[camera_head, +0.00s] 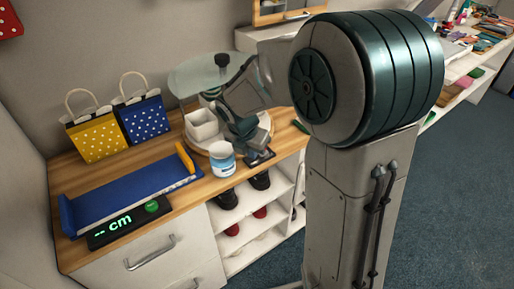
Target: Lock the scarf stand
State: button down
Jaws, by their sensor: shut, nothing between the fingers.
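My arm hides much of this area, and no lock state can be made out.
A white square container (202,124) and a white-blue jar (222,160) stand close to my gripper. A blue measuring tray (130,192) with a "-- cm" display (122,226) and yellow (95,137) and blue (142,116) dotted bags are to the left. Shelves hold shoes below.

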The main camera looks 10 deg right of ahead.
jog(key=v, duration=0.8)
jog(key=shift+r, duration=0.3)
jog(key=shift+d, duration=0.1)
jog(key=s+d+m+y, duration=0.1)
jog(key=s+d+m, duration=0.1)
jog(key=s+m, duration=0.6)
jog(key=s+d+m+y, duration=0.1)
jog(key=s+d+m, duration=0.2)
jog(key=s+m, duration=0.6)
jog(key=m, duration=1.1)
jog(key=shift+s+f, duration=0.2)
jog(key=shift+a, duration=0.15)
